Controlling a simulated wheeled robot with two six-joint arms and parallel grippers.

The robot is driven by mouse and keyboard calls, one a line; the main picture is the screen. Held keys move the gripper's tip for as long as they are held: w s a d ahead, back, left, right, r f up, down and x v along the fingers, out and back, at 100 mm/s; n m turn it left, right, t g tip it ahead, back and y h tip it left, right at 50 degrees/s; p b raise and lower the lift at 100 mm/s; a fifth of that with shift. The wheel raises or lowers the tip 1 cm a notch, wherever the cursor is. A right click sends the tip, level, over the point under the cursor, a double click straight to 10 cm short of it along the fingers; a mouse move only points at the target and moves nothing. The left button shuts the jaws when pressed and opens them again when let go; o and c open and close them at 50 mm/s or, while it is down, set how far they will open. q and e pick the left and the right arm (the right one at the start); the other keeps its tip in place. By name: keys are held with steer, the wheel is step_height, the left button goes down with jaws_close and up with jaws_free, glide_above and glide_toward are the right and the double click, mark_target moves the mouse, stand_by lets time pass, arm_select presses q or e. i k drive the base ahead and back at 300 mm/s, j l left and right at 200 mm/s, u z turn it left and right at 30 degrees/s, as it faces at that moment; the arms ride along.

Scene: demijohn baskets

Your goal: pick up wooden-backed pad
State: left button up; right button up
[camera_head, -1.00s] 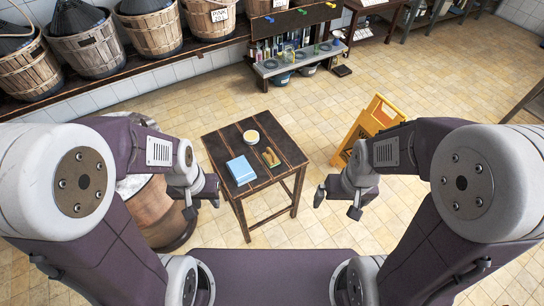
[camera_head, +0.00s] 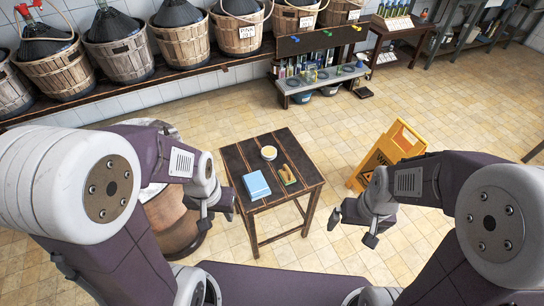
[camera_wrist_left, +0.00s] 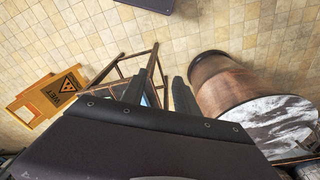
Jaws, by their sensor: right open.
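The wooden-backed pad (camera_head: 287,175) appears to be the small brown and yellowish block lying on the dark wooden table (camera_head: 240,157). It lies right of a blue box (camera_head: 256,185) and below a small round pale-topped container (camera_head: 269,153). My left gripper (camera_head: 217,214) is left of the table, apart from it. Its two fingers (camera_wrist_left: 160,92) stand apart and empty in the left wrist view. My right gripper (camera_head: 352,228) is open and empty, right of the table. Neither gripper touches the pad. The pad cannot be made out in the left wrist view.
A wooden barrel (camera_head: 178,222) stands left of the table, partly behind my left arm. A yellow wet-floor sign (camera_head: 390,152) stands right of the table. Demijohn baskets (camera_head: 181,42) line a shelf at the back. The tiled floor (camera_head: 225,110) beyond the table is clear.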

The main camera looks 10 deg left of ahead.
mark_target(287, 178)
steer(key=i+l, duration=0.85)
steer(key=l, duration=0.15)
steer(key=k+l+z, duration=0.05)
